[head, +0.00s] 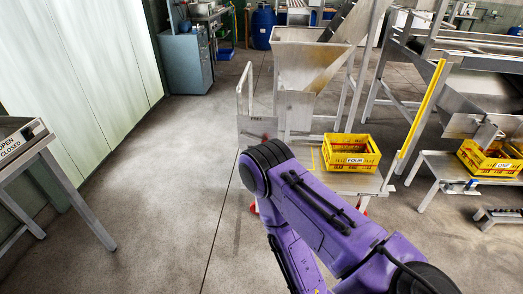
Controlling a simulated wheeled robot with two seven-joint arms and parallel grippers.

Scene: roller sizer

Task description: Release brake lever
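A low metal cart (357,183) stands in the middle, with reddish parts low at its wheels. A grey plate (248,128) at its left end carries a small label that seems to read "FREE". A small dark reddish spot shows on this plate. I cannot make out a brake lever for certain; the lower part of that end is hidden behind my purple arm. The arm comes in from the lower right, reaches toward the cart and folds back down at its black joint. Neither gripper shows in the head view.
A yellow crate (351,162) marked "FOUR" sits on the cart, below a metal hopper (297,88). Another yellow crate (480,163) sits on a bench at right. A yellow post (421,108) stands between. An "OPEN/CLOSED" panel stand (78,188) is at left. Floor between is clear.

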